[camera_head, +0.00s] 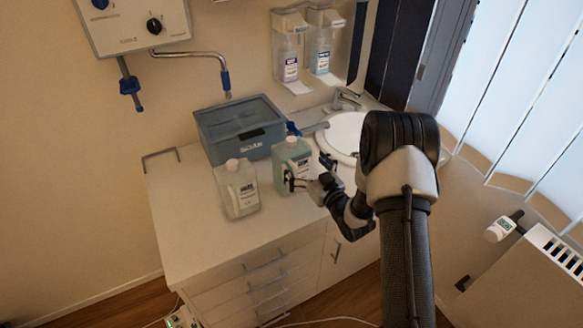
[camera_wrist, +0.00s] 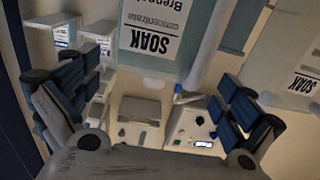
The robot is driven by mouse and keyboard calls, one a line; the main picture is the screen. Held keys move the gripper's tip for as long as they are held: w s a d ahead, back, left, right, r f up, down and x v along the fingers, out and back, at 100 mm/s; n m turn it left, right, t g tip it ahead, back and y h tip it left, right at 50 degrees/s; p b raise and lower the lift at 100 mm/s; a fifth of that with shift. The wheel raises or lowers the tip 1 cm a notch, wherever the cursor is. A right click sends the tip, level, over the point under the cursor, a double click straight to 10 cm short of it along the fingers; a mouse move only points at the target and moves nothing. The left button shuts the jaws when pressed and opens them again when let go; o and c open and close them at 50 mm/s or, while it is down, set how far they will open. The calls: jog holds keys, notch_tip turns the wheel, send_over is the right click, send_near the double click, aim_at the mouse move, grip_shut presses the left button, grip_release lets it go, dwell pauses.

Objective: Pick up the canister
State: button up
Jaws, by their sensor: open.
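In the wrist view, which looks upside down, a canister labelled SOAK (camera_wrist: 152,32) fills the top middle, ahead of my spread blue-padded fingers (camera_wrist: 155,92). Another labelled canister (camera_wrist: 290,50) is at the right edge. Contact cannot be told.
The grey-blue box (camera_head: 240,130) stands close behind the canisters. A sink (camera_head: 345,133) with a tap lies to the right. Two dispenser bottles (camera_head: 290,60) hang on the wall. The cabinet top (camera_head: 185,235) is clear at the front left.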

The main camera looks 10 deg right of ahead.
aim_at(298, 160)
jog(key=x, duration=0.2)
jog(key=b+x, duration=0.1)
jog(key=x, duration=0.1)
jog(key=shift+s+f, duration=0.1)
jog(key=shift+f, duration=0.3)
jog(key=shift+w+a, duration=0.15)
jog(key=shift+w, duration=0.35)
jog(key=shift+r, duration=0.1)
jog(key=shift+c, duration=0.4)
jog(key=c, duration=1.6)
jog(key=shift+w+r, duration=0.15)
jog(key=shift+r, duration=0.1)
jog(key=shift+c, duration=0.5)
jog(key=shift+r, duration=0.1)
